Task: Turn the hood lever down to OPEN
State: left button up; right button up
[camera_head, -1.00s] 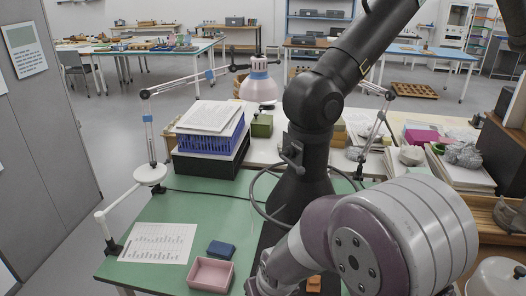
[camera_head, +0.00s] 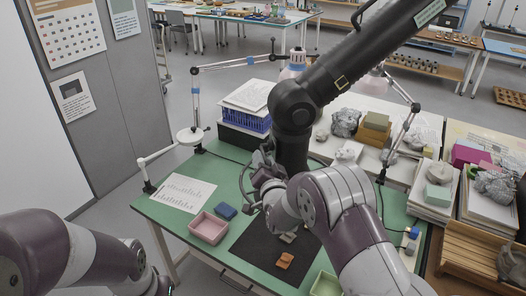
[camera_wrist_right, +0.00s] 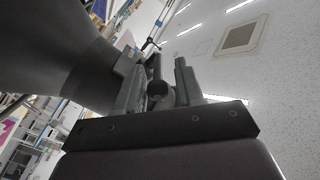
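The black extraction hood (camera_head: 291,150) hangs from a jointed black arm over the green bench. In the head view its lever is small and hard to separate from the dark gripper parts beside the hood. My right gripper (camera_head: 263,178) is at the hood's left side, partly hidden by its own wrist. In the right wrist view a dark round knob (camera_wrist_right: 157,90) on a thin rod lies between the two spread fingers of the right gripper (camera_wrist_right: 167,72). A gap shows beside the knob. The lever's OPEN mark is not readable. My left arm enters at lower left; its gripper is out of frame.
The green bench (camera_head: 165,212) holds a pink tray (camera_head: 208,228), a blue block (camera_head: 225,211), a printed sheet (camera_head: 184,191) and a dark mat with orange sherds (camera_head: 285,260). A blue crate (camera_head: 246,119) and jointed lamps stand behind. Wooden trays are at right.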

jog(key=shift+w+d+r, duration=0.15)
jog(key=shift+w+d, duration=0.05)
jog(key=shift+w, duration=0.7)
jog(key=shift+a, duration=0.1)
jog(key=shift+c, duration=0.6)
grip_shut()
jog(key=shift+w+f+t+b, duration=0.15)
jog(key=shift+f+t+b, duration=0.75)
jog(key=shift+b, duration=3.7)
jog(key=shift+w+f+t+b, duration=0.25)
jog(key=shift+t+b, duration=1.25)
jog(key=shift+b, duration=3.15)
jog(key=shift+w+f+t+b, duration=0.1)
jog(key=shift+f+t+b, duration=0.8)
jog(key=shift+b, duration=3.7)
jog(key=shift+r+t, duration=0.3)
jog(key=shift+r, duration=0.05)
